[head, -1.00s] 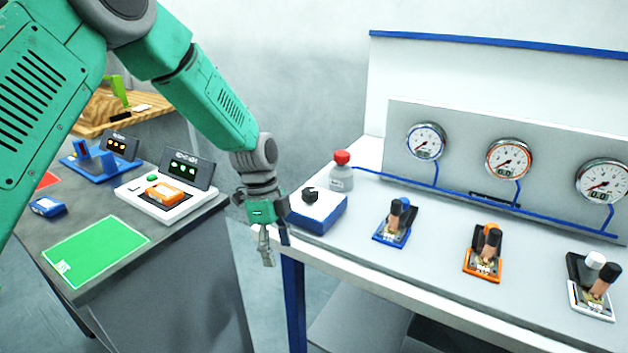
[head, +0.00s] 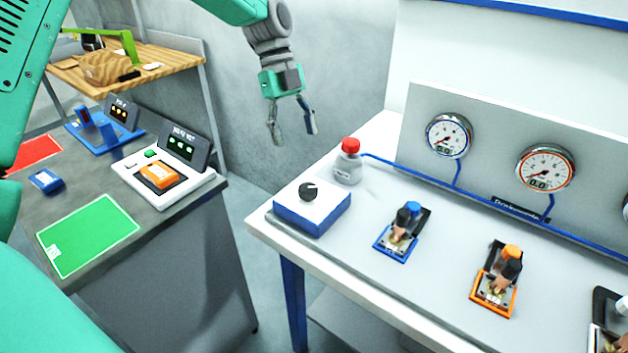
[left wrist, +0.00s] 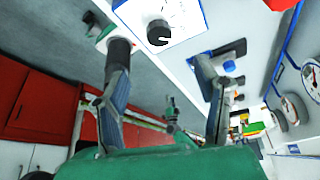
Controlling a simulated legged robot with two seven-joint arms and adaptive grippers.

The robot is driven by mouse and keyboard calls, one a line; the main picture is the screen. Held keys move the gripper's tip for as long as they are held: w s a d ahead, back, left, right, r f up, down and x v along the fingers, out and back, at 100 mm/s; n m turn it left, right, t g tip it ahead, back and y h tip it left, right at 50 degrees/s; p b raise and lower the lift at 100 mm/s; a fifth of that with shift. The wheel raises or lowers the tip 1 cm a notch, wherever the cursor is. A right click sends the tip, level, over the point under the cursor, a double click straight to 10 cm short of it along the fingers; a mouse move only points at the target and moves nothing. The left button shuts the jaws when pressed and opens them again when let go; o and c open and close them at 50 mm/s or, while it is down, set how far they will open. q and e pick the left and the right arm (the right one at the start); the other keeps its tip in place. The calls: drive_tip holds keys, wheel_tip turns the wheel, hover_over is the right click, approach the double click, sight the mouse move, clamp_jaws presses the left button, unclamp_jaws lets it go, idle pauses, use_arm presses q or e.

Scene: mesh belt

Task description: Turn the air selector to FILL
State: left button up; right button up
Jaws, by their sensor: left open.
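The air selector appears to be the black knob (head: 308,190) on the white top of a blue box (head: 312,212), at the left end of the white bench. Its label is too small to read in the head view. The knob (left wrist: 158,33) also shows at the top of the left wrist view. My left gripper (head: 291,138) is open and empty. It hangs in the air above and to the left of the box, apart from it. Its two fingers (left wrist: 165,85) also show spread in the left wrist view. My right gripper is not in view.
A bottle with a red cap (head: 348,162) stands just behind the box. Blue (head: 402,232) and orange (head: 497,278) clamp fixtures sit to the right, below gauges (head: 449,135) on a panel. A dark counter (head: 190,225) stands left, across a gap.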

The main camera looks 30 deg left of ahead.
sight(307, 187)
use_arm(q)
drive_tip(key=x, duration=1.2)
drive_tip(key=shift+s+d+p, duration=0.15)
drive_tip(key=shift+d+p, duration=0.05)
drive_tip(key=shift+p, duration=0.2)
drive_tip(key=shift+a+f, duration=0.15)
drive_tip(key=shift+a, duration=0.1)
drive_tip(key=shift+a, duration=0.1)
drive_tip(key=c, duration=1.1)
drive_tip(key=shift+c, duration=0.2)
